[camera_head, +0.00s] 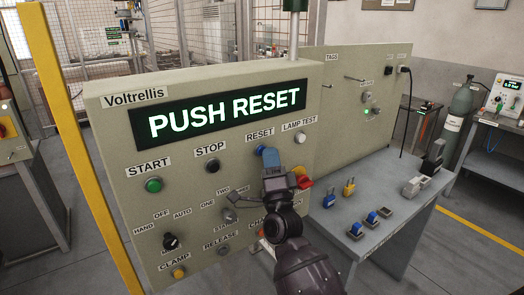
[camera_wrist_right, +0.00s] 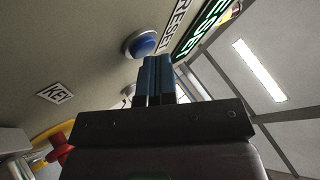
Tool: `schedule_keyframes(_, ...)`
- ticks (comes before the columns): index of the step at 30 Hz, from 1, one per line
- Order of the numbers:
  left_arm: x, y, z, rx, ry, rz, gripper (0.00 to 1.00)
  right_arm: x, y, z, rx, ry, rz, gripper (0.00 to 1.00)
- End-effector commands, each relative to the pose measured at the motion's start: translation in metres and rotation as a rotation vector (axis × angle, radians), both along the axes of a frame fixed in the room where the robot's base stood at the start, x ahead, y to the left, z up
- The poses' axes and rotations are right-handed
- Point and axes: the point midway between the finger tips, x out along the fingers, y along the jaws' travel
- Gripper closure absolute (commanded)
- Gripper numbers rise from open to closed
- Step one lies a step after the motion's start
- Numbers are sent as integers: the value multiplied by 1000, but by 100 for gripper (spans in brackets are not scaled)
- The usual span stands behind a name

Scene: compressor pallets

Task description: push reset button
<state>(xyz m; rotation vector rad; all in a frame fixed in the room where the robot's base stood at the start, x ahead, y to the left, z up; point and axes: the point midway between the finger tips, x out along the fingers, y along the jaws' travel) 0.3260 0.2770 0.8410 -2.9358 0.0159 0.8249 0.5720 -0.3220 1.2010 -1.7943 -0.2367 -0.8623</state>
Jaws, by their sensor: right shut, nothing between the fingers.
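The control panel (camera_head: 110,125) has a display reading PUSH RESET. The blue reset button (camera_head: 262,150) is below the RESET label on the panel's right part, partly covered by my gripper. My right gripper (camera_head: 271,158) is shut and empty, its blue fingertips right by the button in the head view. In the right wrist view the reset button (camera_wrist_right: 140,44) is round and blue in a light ring, just left of and beyond the closed fingertips (camera_wrist_right: 157,62). A small gap shows there; I cannot tell its depth. My left gripper is out of view.
A green START button (camera_head: 153,185), black STOP button (camera_head: 212,165) and white LAMP TEST button (camera_head: 299,138) are on the same panel. A red-and-yellow knob (camera_head: 304,182) sits right of my gripper. A grey table (camera_head: 395,225) with several padlocks stands at right.

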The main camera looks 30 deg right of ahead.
Motion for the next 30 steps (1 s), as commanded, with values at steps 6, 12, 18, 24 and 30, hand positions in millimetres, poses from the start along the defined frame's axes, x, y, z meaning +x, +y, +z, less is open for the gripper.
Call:
schedule_keyframes(6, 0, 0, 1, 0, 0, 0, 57, -2, 0, 0, 0, 0, 0, 100)
schedule_keyframes(12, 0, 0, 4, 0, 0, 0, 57, -10, -1, 0, -1, 0, 1, 100)
schedule_keyframes(18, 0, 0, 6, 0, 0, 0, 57, -19, -1, 0, 0, 0, 0, 100)
schedule_keyframes(24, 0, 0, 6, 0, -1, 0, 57, -20, -1, 0, 0, 0, 0, 100)
schedule_keyframes(30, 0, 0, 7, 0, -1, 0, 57, -24, -2, 0, 0, 0, 0, 100)
